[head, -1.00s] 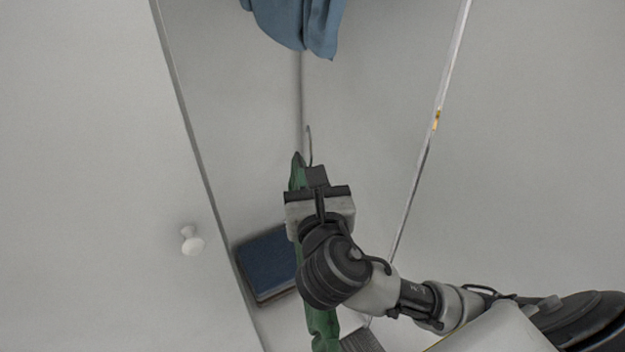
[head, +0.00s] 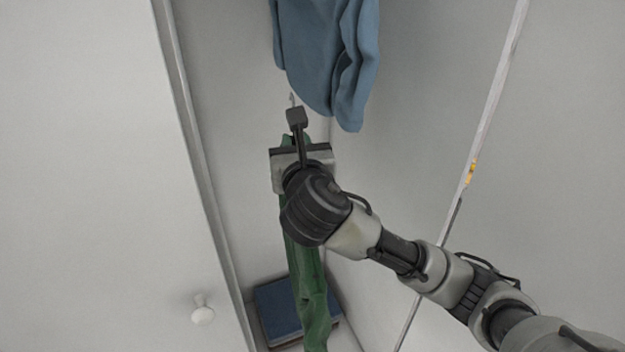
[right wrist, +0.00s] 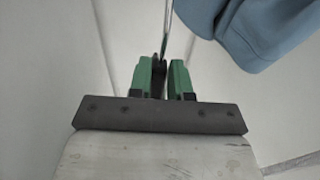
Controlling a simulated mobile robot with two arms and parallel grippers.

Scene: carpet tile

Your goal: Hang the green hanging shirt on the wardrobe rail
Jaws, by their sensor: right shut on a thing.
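The green hanging shirt (head: 305,283) hangs down inside the wardrobe, below and behind my right gripper (head: 297,120). My right gripper is shut on the shirt's hanger near its top. The hook's tip (head: 292,98) shows in the head view, close to the lower part of the blue garment. The wardrobe rail is not in view. My left gripper is not in view.
A blue garment (head: 330,55) hangs at the top, just above my right gripper; it also shows in the right wrist view (right wrist: 245,30). A dark blue box-like item (head: 278,308) lies on the wardrobe floor. A door with a white knob (head: 203,312) stands at left.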

